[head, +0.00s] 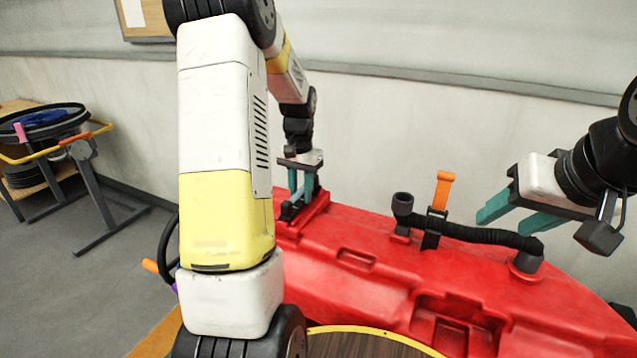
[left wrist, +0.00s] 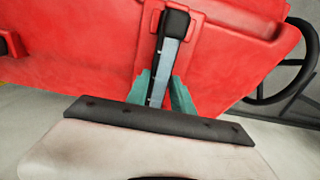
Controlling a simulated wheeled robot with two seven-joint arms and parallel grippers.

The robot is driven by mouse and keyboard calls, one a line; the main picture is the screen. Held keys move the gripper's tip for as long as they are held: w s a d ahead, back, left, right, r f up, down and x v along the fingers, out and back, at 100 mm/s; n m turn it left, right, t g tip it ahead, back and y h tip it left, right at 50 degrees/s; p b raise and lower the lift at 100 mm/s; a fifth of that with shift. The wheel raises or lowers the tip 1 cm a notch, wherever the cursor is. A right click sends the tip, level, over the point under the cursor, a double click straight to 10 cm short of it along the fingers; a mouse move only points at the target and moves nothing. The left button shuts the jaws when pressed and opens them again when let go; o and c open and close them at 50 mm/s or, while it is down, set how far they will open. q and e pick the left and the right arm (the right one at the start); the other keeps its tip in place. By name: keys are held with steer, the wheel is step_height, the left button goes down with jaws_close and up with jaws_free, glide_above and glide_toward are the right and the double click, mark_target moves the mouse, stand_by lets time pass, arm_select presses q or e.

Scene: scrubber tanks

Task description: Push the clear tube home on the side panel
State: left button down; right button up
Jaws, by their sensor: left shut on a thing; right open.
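The clear tube (left wrist: 167,68) lies along a black backing strip in a raised red channel on the red tank body (left wrist: 80,45), seen in the left wrist view. A black fitting (left wrist: 175,22) is at its far end; I cannot tell whether the tube is fully seated in it. My left gripper (left wrist: 167,90) is shut on the tube near its near end, with a teal finger on each side. In the head view, my left gripper (head: 303,193) reaches down to the tank's left end. My right gripper (head: 508,217) is open and empty above the tank's right side.
A black corrugated hose (head: 480,234) runs across the tank top, beside an orange-and-black strap (head: 441,195). A black steering wheel (left wrist: 290,65) is close by in the left wrist view. A cart (head: 50,140) stands at the far left, with clear floor before it.

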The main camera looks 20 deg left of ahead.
arm_select(q)
steer(key=shift+f, duration=0.5)
stand_by(0.5)
steer(key=shift+r, duration=0.15)
stand_by(0.4)
steer(key=c, duration=1)
jaws_free()
steer(key=shift+o, duration=0.4)
steer(key=o, duration=0.4)
steer(key=shift+r, duration=0.1)
steer(key=shift+r, duration=2.15)
